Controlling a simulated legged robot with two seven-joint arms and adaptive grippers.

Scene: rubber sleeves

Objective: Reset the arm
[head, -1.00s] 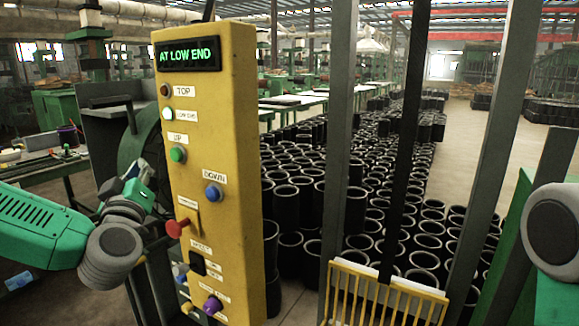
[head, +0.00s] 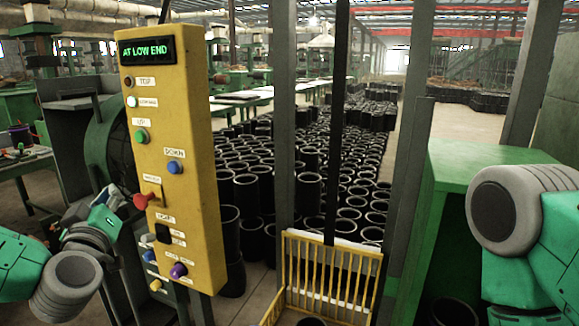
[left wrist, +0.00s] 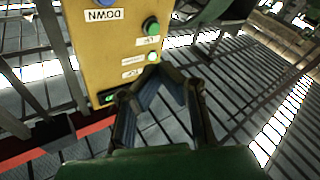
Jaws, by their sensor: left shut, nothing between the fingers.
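A tall yellow control panel (head: 200,170) stands at the left, with a screen (head: 147,50) reading "AT LOW END". It carries a green UP button (head: 141,136), a blue DOWN button (head: 175,168), a red knob (head: 146,201) and a purple knob (head: 178,270). My left gripper (head: 112,208) is just left of the panel, its fingertips hard to make out. In the left wrist view, my left gripper (left wrist: 164,78) is shut and empty, with the panel (left wrist: 95,50) beyond it. My right arm shows at the right edge, but its gripper is out of view.
A yellow wire rack (head: 330,275) stands right of the panel between grey posts. Many black rubber sleeves (head: 245,190) cover the floor behind. A green cabinet (head: 470,160) stands at the right. A work table (head: 25,163) is at the far left. Open floor (head: 455,123) shows at the back right.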

